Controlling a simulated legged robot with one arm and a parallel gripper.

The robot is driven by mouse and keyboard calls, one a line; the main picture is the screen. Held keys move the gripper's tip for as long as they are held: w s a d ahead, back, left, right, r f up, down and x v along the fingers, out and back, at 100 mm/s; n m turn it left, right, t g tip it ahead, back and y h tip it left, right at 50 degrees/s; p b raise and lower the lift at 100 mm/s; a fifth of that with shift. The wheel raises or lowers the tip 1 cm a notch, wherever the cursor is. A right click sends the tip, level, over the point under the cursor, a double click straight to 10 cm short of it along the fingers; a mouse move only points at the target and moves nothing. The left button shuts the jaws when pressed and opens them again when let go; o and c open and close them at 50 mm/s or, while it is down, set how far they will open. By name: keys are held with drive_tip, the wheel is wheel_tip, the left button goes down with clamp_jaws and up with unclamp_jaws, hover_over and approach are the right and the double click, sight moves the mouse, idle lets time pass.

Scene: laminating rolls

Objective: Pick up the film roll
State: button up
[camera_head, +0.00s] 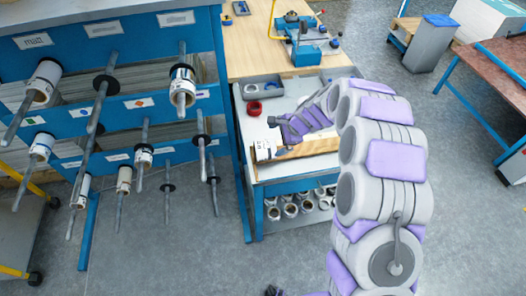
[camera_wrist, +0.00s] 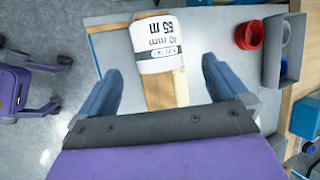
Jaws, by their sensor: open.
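The white film roll (camera_wrist: 157,44) has black print reading "65 m" and a dark band. In the head view the roll (camera_head: 265,150) is at the near left of the worktop. In the head view my gripper (camera_head: 277,123) is just above and behind the roll, partly hidden by my arm.
A red ring (camera_wrist: 248,35) and a grey bin (camera_wrist: 290,50) lie right of the roll. A blue rack (camera_head: 125,60) with several rolls on rods stands at the left. A wooden bench (camera_head: 250,50) with a blue device (camera_head: 305,52) is behind.

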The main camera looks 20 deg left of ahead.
sight(269, 146)
drive_tip(key=x, duration=0.2)
drive_tip(key=b+x, duration=0.1)
drive_tip(key=x, duration=0.1)
drive_tip(key=shift+w+d+f, duration=0.1)
drive_tip(key=shift+d+f, duration=0.1)
drive_tip(key=shift+d, duration=0.2)
drive_tip(key=b+x, duration=0.2)
drive_tip(key=x, duration=0.4)
drive_tip(key=shift+s+d+r, duration=0.1)
drive_tip(key=shift+s+r, duration=0.15)
drive_tip(key=shift+c, duration=0.6)
drive_tip(key=c, duration=0.8)
